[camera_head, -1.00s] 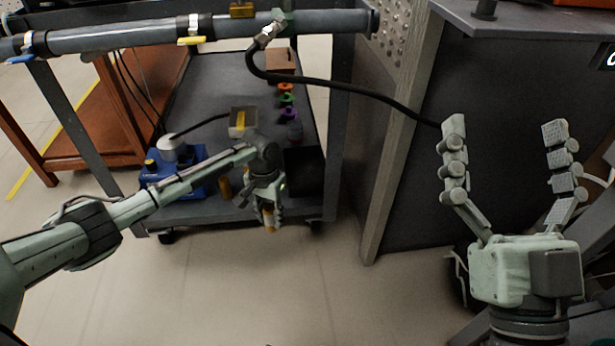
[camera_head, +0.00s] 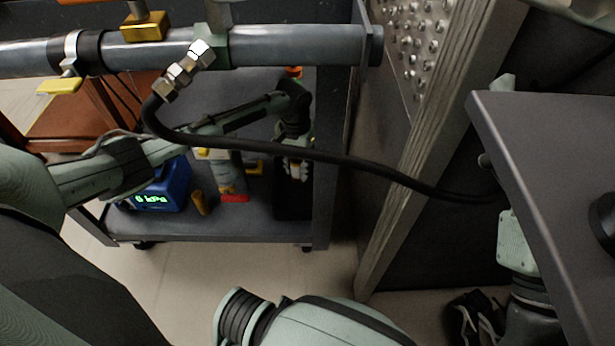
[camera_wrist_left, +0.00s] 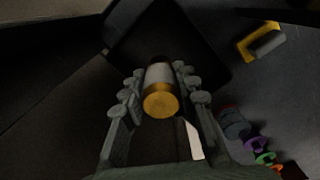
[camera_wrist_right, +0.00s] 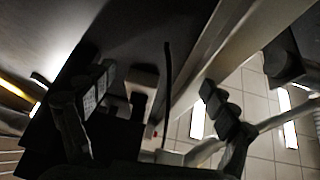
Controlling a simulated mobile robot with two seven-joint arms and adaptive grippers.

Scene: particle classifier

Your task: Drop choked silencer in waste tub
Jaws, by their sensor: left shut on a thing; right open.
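The silencer (camera_wrist_left: 160,88), a grey cylinder with a brass end, is in the left wrist view. My left gripper (camera_wrist_left: 160,92) is shut on it. Behind it is the black, square, open waste tub (camera_wrist_left: 218,68). In the head view my left gripper (camera_head: 297,174) is over the tub (camera_head: 292,208) on the cart's lower shelf; the silencer is hard to make out there. My right gripper (camera_wrist_right: 160,95) is open with nothing between its fingers; in the head view it is mostly hidden behind a dark tabletop.
A grey pipe (camera_head: 280,48) and a black hose (camera_head: 330,158) cross above my left forearm. The cart shelf (camera_head: 265,226) holds a blue gauge (camera_head: 165,192) reading 0 kPa and small brass parts. A dark tabletop (camera_head: 535,150) is at right.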

